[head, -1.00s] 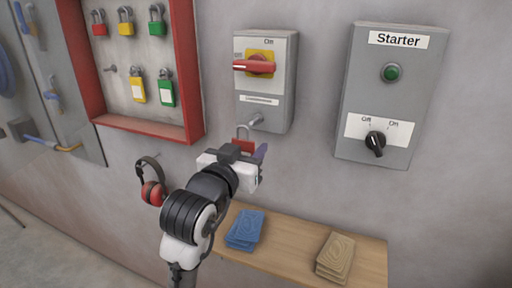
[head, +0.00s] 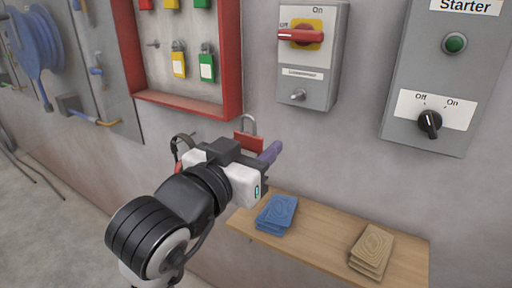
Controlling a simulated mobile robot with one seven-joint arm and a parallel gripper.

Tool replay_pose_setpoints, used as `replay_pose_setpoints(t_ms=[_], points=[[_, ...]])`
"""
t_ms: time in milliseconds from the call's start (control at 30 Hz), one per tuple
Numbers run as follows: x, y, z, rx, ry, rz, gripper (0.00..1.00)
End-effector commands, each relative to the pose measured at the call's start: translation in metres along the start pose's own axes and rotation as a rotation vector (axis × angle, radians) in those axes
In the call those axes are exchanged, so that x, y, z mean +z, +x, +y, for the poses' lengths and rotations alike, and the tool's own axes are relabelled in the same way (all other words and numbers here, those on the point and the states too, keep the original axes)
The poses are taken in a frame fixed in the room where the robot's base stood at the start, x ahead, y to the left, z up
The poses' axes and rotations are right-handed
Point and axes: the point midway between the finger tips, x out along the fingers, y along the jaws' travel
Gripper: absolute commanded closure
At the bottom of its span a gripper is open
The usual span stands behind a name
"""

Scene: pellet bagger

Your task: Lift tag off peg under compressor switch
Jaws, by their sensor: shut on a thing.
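The compressor switch (head: 324,66) is a grey box on the wall with a red rotary handle (head: 301,36) on a yellow plate. The handle lies level. A short metal peg (head: 298,95) sticks out below its label and is bare. My gripper (head: 256,157) is to the lower left of the peg, clear of it. It is shut on a red padlock-shaped tag (head: 248,142) with a grey shackle that stands upright above the jaws. The lower part of the tag is hidden by the gripper.
A red-framed board (head: 189,104) with coloured padlocks and a free peg hangs to the left. Ear defenders (head: 180,142) hang behind my arm, mostly hidden. The starter box (head: 436,80) is to the right. A wooden shelf (head: 318,232) below holds blue and tan stacks.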

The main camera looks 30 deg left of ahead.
Motion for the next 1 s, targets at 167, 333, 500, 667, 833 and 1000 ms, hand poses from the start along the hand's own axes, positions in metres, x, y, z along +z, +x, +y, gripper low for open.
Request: replay_pose_setpoints(t_ms=[167,333,500,667,833,1000], points=[[-0.002,0.0,0.0,0.0,0.0,0.0,0.79],[-0.001,0.0,0.0,0.0,0.0,0.0,0.79],[-0.001,-0.005,-0.001,-0.002,0.001,0.001,0.79],[-0.001,-0.013,-0.001,-0.002,0.0,0.002,0.79],[-0.001,-0.022,0.0,-0.002,0.001,0.001,0.79],[-0.001,-0.031,-0.001,-0.002,0.001,0.002,0.79]])
